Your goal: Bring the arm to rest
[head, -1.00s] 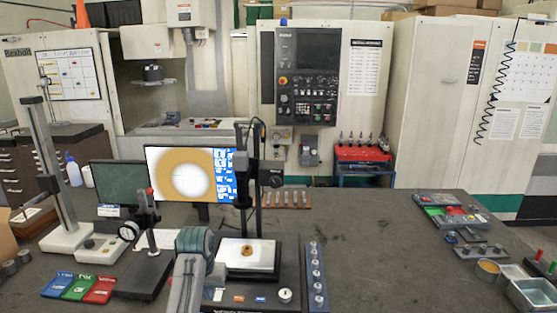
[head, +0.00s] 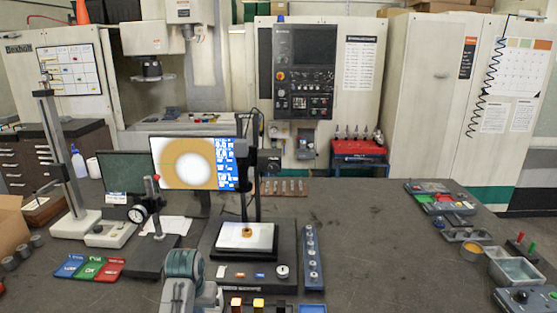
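One of my arms (head: 183,278) comes up from the bottom edge, left of centre, with a teal-grey rounded joint at its top. It stands in front of the measuring stand's base, at its left front corner. I see no gripper fingers on it, and no other arm shows. A small gold-coloured ring-like part (head: 247,232) lies on the white stage (head: 262,240) of the measuring stand (head: 250,165). No gripper is seen near this part.
A monitor (head: 190,165) showing a bright ring stands behind. Blue, green and red trays (head: 90,267) and a dial gauge stand (head: 150,225) are at left. A strip of pins (head: 311,270) is right of the stage. The table (head: 390,245) is clear right of centre.

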